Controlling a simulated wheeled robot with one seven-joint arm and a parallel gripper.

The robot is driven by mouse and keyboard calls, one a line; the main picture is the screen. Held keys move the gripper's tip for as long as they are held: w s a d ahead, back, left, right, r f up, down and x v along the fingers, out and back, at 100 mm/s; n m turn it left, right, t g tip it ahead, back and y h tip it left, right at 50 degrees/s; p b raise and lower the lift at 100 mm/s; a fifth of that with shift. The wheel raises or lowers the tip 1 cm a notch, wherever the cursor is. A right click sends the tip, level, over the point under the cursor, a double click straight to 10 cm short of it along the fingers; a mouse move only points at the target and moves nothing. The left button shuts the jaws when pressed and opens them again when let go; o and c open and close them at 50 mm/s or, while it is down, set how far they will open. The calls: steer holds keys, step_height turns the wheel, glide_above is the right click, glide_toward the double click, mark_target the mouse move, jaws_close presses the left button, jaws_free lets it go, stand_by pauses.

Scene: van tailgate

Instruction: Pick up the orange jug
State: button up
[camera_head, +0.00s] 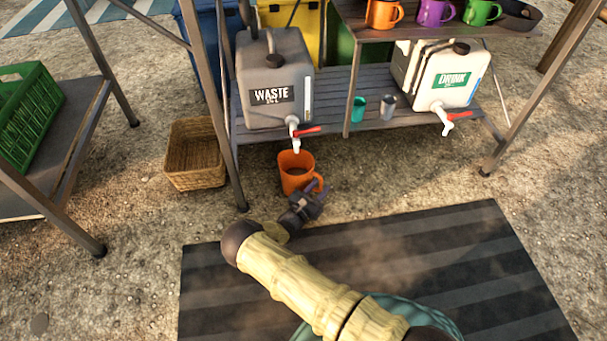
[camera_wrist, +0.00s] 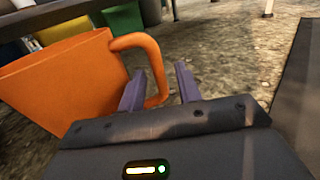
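The orange jug (camera_head: 290,180) stands on the ground under the red-handled tap of the grey waste container, with its handle on the right. In the wrist view the jug (camera_wrist: 65,85) fills the left side, and its handle curves down between my two purple fingers. My gripper (camera_head: 314,193) is at the handle side of the jug. In the wrist view my gripper (camera_wrist: 160,90) is open, with one finger on each side of the handle's lower part. Contact with the handle cannot be made out.
The grey waste container (camera_head: 275,70) and white drink container (camera_head: 445,72) stand on a slatted shelf above. Two small cups (camera_head: 388,105) stand between them. A wicker basket (camera_head: 195,153) is left of the jug. Several coloured mugs (camera_head: 436,12) are on the upper shelf. A striped mat (camera_head: 470,250) lies in front.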

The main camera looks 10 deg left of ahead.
steer(key=shift+x, duration=0.85)
steer(key=shift+a, duration=0.1)
jaws_close()
steer(key=shift+r, duration=0.1)
